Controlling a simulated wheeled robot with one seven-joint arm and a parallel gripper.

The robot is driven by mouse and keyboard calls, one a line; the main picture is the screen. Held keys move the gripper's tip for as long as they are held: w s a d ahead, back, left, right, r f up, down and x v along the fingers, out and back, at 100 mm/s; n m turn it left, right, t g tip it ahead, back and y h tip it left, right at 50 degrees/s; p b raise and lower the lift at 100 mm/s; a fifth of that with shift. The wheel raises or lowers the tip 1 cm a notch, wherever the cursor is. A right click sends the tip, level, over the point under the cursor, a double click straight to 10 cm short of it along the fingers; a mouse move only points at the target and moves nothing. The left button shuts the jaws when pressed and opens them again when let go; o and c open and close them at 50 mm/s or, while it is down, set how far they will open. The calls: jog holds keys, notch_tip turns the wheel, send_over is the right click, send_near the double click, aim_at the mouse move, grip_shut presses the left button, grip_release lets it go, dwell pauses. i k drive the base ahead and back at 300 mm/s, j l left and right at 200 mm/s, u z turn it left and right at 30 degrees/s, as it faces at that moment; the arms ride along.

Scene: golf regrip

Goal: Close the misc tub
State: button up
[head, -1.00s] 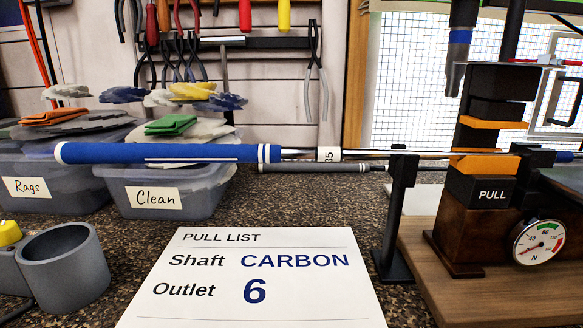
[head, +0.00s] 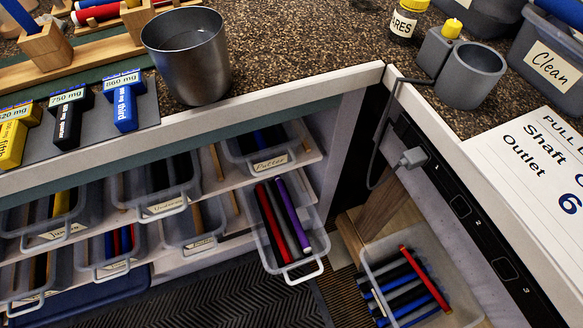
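Several clear tubs of grips sit on shelves under the bench. One tub (head: 262,250) in the lower row sticks out toward me, well past its neighbours, with a white handle (head: 304,273) at its front. It holds a red, a grey and a purple grip (head: 292,216). No readable label shows on it, and I cannot read the word misc on any tub. My gripper is not in view.
An open bin (head: 458,288) of grips stands at right below a power strip (head: 460,205). A metal cup (head: 187,60) stands near the bench edge.

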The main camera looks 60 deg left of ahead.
aim_at(285, 244)
jog(key=k+l+u, duration=0.25)
jog(key=u, duration=0.15)
jog(key=k+l+u, duration=0.15)
jog(key=k+u, duration=0.6)
